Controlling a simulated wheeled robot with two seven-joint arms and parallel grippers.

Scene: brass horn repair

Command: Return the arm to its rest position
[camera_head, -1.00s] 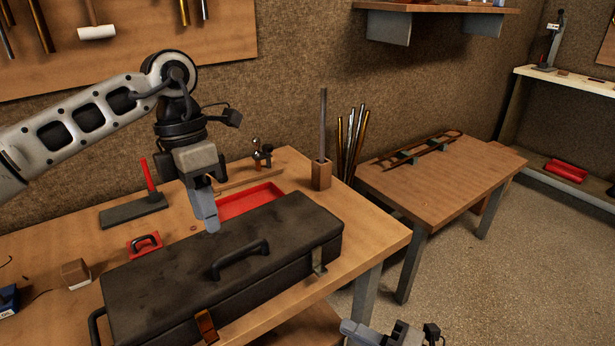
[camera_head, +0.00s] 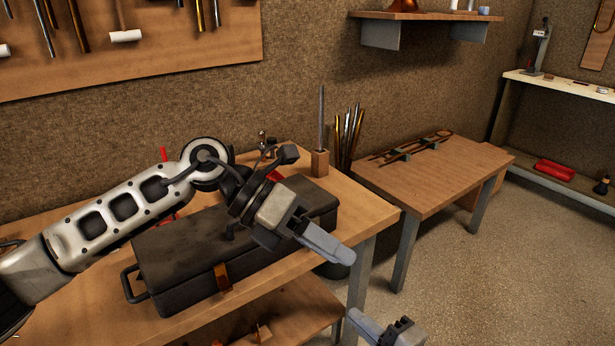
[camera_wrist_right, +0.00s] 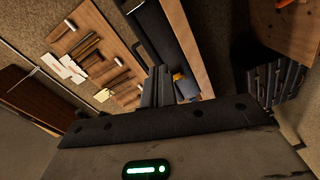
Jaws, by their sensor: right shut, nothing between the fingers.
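My left arm (camera_head: 120,208) reaches in from the left in the head view, over the worktable. Its gripper (camera_head: 332,247) is in the air in front of the right end of the black case and points down to the right. Its fingers look shut together and empty. My right gripper (camera_head: 358,320) is low at the bottom edge, in front of the table. Its fingers are shut and empty, and also show in the right wrist view (camera_wrist_right: 160,85). The black case (camera_head: 180,262) lies closed on the worktable, partly hidden behind my left arm.
The worktable (camera_head: 375,215) has a lower shelf (camera_head: 290,305). A wooden block (camera_head: 320,163) holding an upright rod stands at its back corner. A side table (camera_head: 470,168) carries long dark parts. The floor (camera_head: 480,270) at right is clear.

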